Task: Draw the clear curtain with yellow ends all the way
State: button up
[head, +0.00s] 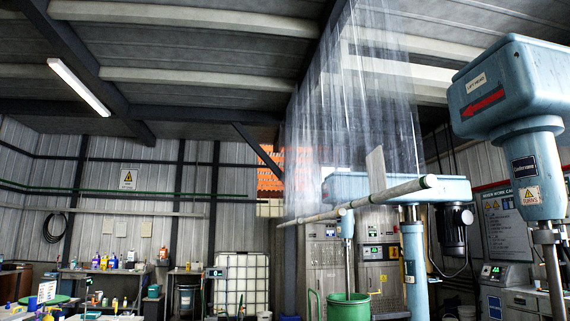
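A clear, see-through curtain (350,110) hangs from near the roof in the upper middle of the head view. It falls in thin vertical folds, and the blue machine and back wall show through it. Its lower edge is hard to make out near a long pale pole (390,195) that slants across the view. I cannot make out yellow ends on it, and its top runs out of the picture. My gripper is not in view.
A blue lift-head machine (520,88) with a red arrow stands at right, and another blue machine (450,190) is behind the pole. A green bucket (348,306) is below. A white caged tank (242,280) and cluttered benches stand at left and back.

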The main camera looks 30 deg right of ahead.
aim_at(340, 211)
jog(key=u, duration=0.55)
jog(key=k, duration=0.65)
jog(key=u, duration=0.5)
jog(key=i, duration=1.35)
jog(key=z, duration=0.75)
jog(key=i, duration=1.45)
jog(key=z, duration=1.75)
jog(key=i, duration=1.5)
jog(key=z, duration=0.2)
jog(key=i, duration=1.75)
jog(key=u, duration=0.4)
jog(key=i, duration=1.6)
jog(key=u, duration=0.4)
jog(key=i, duration=1.15)
jog(key=u, duration=0.1)
